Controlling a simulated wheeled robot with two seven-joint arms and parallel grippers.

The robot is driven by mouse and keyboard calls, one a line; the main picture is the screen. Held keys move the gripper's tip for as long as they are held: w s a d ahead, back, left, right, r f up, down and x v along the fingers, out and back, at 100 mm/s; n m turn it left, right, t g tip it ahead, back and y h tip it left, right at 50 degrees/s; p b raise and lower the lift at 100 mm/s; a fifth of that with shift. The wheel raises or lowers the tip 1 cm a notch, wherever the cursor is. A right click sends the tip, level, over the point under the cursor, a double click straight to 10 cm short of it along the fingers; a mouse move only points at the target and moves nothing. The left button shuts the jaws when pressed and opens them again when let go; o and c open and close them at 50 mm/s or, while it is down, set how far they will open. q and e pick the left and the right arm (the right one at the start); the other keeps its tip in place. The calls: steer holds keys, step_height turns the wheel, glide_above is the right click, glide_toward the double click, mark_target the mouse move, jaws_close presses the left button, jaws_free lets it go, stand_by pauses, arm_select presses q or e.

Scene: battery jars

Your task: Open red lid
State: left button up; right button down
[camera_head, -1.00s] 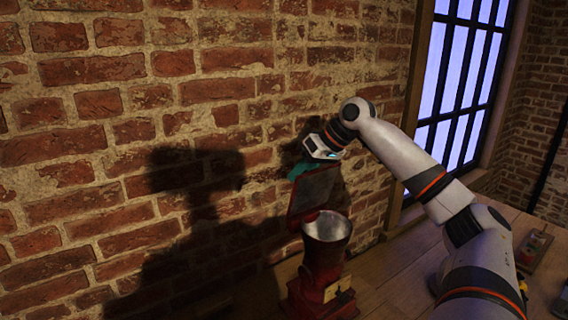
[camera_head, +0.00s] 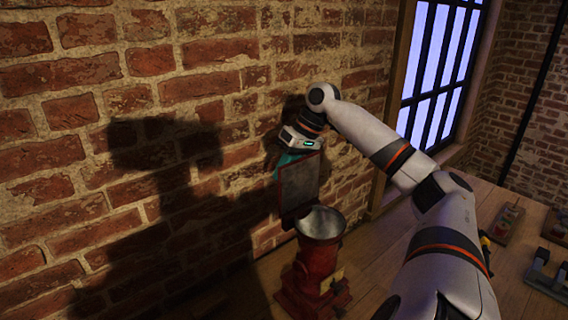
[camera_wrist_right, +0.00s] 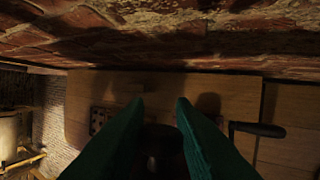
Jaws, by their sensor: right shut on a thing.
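The red lid (camera_head: 299,187) stands raised, almost upright, at the wall-side edge of a metal bowl (camera_head: 321,222) on a red machine (camera_head: 316,268). The bowl's mouth is uncovered. My right gripper (camera_head: 285,168) is at the wall side of the lid, its teal fingers partly hidden behind it. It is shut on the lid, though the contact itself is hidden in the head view. In the right wrist view, the green fingers of my right gripper (camera_wrist_right: 160,102) flank a dark shape too dim to make out. My left gripper is not in view.
The brick wall (camera_head: 120,90) is close behind the lid and gripper. The wooden table (camera_head: 375,250) has clear boards right of the machine. A small tray (camera_head: 509,224) and a grey metal piece (camera_head: 550,277) are at the right.

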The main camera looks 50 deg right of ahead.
steer(key=shift+s+a+f, duration=0.1)
steer(key=shift+a+f, duration=0.05)
steer(key=shift+f, duration=0.35)
steer(key=c, duration=1.3)
jaws_free()
steer(key=shift+r, duration=0.25)
steer(key=shift+s+r, duration=0.1)
steer(key=shift+d+r, duration=0.25)
steer(key=shift+r, duration=0.05)
steer(key=p+v, duration=0.2)
steer(key=v, duration=0.9)
steer(key=shift+c, duration=0.4)
